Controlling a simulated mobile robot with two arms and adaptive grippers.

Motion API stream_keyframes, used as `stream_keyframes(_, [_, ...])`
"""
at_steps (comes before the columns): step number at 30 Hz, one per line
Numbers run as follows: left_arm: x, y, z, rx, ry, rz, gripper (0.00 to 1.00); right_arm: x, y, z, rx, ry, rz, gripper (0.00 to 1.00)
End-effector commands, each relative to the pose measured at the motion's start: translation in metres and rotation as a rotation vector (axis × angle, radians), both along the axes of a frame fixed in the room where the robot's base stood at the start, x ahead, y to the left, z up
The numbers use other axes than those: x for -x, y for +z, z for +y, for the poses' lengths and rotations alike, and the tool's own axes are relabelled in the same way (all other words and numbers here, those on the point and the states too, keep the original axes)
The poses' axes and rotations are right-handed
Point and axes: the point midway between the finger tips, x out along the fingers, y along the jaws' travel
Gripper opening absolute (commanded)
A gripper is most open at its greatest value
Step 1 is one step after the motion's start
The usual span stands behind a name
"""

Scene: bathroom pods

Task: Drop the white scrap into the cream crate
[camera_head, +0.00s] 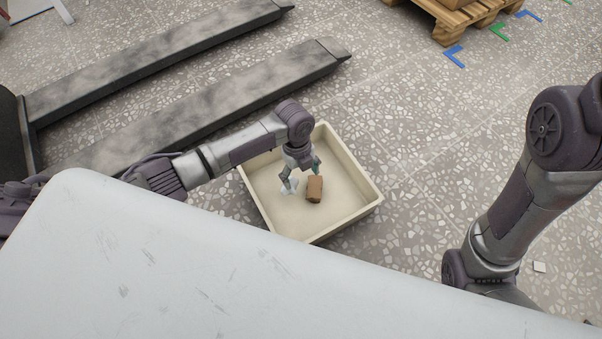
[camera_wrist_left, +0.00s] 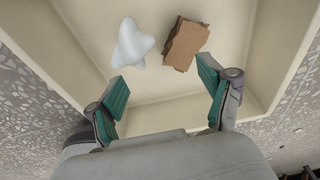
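The cream crate (camera_head: 358,202) stands on the floor, with its open top facing up. The white scrap (camera_head: 289,187) is inside it, on the crate's floor. In the left wrist view the white scrap (camera_wrist_left: 132,43) is a pale, star-like lump left of a brown piece (camera_wrist_left: 186,43). My left gripper (camera_head: 301,176) is over the crate, pointing down, fingers apart. The left wrist view shows the open left gripper (camera_wrist_left: 163,88) with nothing between its fingers. My right arm comes in at the right; its gripper does not show.
The brown piece (camera_head: 315,189) lies in the crate beside the scrap. Two long dark forks (camera_head: 220,98) lie behind and left of the crate. A wooden pallet (camera_head: 463,18) stands at the top right. Floor right of the crate is clear.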

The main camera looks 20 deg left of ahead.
Motion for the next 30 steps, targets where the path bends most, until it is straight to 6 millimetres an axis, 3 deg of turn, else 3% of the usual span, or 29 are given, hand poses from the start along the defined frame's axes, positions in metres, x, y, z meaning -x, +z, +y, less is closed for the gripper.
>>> stream_keyframes(11, [-0.002, 0.007, 0.001, 0.000, 0.001, -0.002, 0.82, 0.000, 0.000, 0.000, 0.000, 0.000, -0.001, 0.00])
stream_keyframes(24, [-0.010, 0.091, 0.010, 0.000, -0.002, -0.004, 0.82, 0.000, 0.000, 0.000, 0.000, 0.000, 0.000, 0.00])
stream_keyframes(30, [-0.012, 0.114, 0.013, 0.000, 0.000, -0.001, 0.82, 0.000, 0.000, 0.000, 0.000, 0.000, 0.000, 0.00])
